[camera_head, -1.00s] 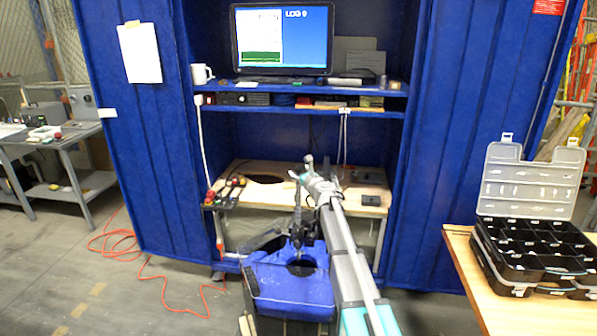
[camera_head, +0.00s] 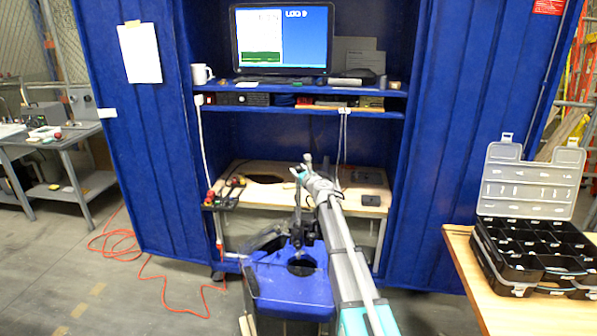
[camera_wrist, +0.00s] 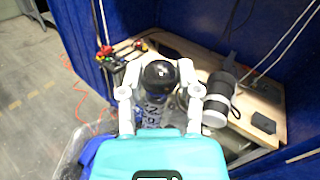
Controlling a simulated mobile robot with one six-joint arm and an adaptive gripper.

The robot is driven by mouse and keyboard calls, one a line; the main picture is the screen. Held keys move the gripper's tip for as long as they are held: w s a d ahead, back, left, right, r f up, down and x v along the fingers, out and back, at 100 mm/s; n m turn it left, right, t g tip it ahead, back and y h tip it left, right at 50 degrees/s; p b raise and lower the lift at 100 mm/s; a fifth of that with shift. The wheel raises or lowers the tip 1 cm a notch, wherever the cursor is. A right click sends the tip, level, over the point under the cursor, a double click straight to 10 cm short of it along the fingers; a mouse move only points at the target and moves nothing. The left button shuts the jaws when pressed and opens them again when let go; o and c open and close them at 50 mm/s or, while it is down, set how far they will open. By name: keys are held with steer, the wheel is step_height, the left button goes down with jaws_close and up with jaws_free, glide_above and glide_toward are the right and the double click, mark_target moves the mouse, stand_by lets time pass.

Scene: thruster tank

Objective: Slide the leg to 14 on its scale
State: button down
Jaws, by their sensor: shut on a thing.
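My gripper (camera_wrist: 160,92) is shut on a round black knob (camera_wrist: 160,74), with one pale finger on each side of it. In the head view my gripper (camera_head: 300,174) is small, at the top of a thin upright grey rod (camera_head: 297,208), which seems to be the leg. The rod stands in a dark clamp (camera_head: 298,234) above a blue basin (camera_head: 290,288) with a dark round opening. Scale marks and numbers are too small to read in the head view.
Behind is a blue cabinet with a wooden bench (camera_head: 355,205), holding red-knobbed tools (camera_head: 222,192) and a dark box. A monitor (camera_head: 282,40) stands on the upper shelf. A table with black organiser cases (camera_head: 520,250) is at right. An orange cable (camera_head: 175,285) lies on the floor at left.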

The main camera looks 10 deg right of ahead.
step_height(320, 180, down, 14)
steer(key=b, duration=1.4)
steer(key=shift+r, duration=0.1)
steer(key=shift+c, duration=1.5)
jaws_free()
steer(key=shift+s, duration=0.1)
glide_toward(300, 202)
steer(key=shift+s+r, duration=0.15)
steer(key=shift+s, duration=0.45)
